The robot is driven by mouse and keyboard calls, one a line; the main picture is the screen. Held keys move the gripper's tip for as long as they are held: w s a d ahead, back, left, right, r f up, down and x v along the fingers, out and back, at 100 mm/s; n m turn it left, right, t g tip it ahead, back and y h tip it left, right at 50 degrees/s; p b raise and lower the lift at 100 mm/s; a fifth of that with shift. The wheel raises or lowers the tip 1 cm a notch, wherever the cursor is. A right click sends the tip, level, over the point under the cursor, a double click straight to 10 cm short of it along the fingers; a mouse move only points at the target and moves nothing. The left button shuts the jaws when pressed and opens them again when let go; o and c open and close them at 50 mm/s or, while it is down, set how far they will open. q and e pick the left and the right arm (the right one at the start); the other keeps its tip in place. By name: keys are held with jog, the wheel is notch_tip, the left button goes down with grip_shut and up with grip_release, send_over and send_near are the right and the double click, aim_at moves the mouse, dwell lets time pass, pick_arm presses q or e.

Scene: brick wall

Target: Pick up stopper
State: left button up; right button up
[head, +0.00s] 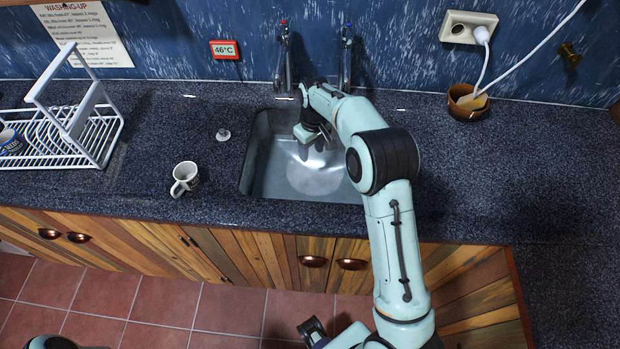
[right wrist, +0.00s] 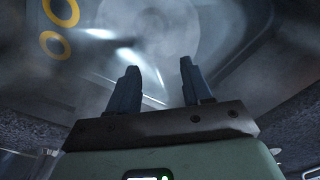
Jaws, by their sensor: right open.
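The stopper appears to be the small pale grey disc with a raised knob (head: 223,134), lying on the dark speckled counter just left of the sink. My right gripper (head: 314,142) is over the sink basin, to the right of the stopper and apart from it. In the right wrist view its two dark fingers (right wrist: 157,82) stand apart with nothing between them. The stopper cannot be made out in that view.
The metal sink (head: 258,165) has two taps behind it. A white mug (head: 185,178) stands left of the sink, near the counter's front edge. A white dish rack (head: 100,140) is farther left. A brown bowl (head: 467,103) stands at the back right. The counter around the stopper is clear.

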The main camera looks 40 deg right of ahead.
send_over(316, 178)
jog(key=f, duration=0.7)
jog(key=shift+w+d+f+b, duration=0.15)
jog(key=shift+d+f+b, duration=0.05)
jog(key=shift+f+b, duration=0.1)
jog(key=shift+a+f, duration=0.2)
jog(key=shift+f, duration=2.65)
grip_shut()
